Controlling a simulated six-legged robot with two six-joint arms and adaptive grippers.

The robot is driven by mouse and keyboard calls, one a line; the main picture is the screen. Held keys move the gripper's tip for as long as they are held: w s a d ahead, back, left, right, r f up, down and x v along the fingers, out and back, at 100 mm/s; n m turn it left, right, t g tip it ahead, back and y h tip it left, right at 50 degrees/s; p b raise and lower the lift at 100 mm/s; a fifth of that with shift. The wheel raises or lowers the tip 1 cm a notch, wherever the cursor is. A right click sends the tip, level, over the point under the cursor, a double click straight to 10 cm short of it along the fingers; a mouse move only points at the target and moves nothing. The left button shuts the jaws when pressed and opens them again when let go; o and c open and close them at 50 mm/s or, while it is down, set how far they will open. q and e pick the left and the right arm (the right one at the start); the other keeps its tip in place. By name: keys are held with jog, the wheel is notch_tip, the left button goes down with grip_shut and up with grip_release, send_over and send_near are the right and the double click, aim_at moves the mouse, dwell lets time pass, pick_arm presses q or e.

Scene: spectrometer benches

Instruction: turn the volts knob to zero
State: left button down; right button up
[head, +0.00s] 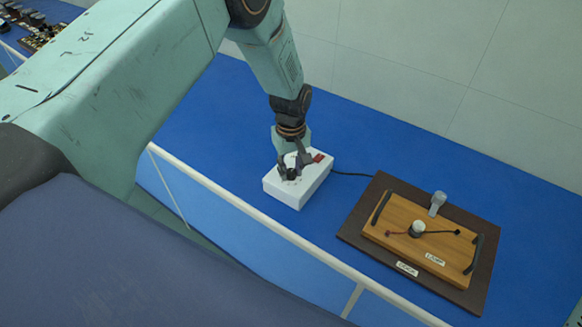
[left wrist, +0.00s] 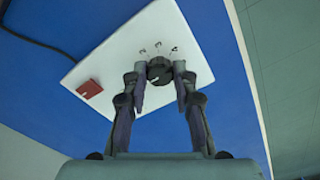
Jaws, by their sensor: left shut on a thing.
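The volts knob (left wrist: 160,71) is a small black knob on top of a white box (head: 301,193). In the left wrist view it sits between the two fingers of my left gripper (left wrist: 160,80), which is shut on it. In the head view my left gripper (head: 291,172) reaches down onto the box from above and partly hides the knob. A red switch (head: 318,157) is on the same box, and it also shows in the left wrist view (left wrist: 89,89). My right gripper is not in view.
The box stands on a blue bench top (head: 215,110) with a pale front rail (head: 260,218). A black cable (head: 350,173) runs from it toward a dark board (head: 358,236) bearing a wooden lamp base (head: 395,237). A wall stands behind.

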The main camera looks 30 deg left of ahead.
aim_at(291, 172)
pick_arm(q)
jog(key=shift+w+r, duration=0.15)
jog(key=shift+w, duration=0.1)
jog(key=c, duration=1.4)
grip_release()
jog(key=o, duration=0.3)
jog(key=shift+s, duration=0.2)
jog(key=shift+o, duration=0.2)
notch_tip(291, 172, up, 12)
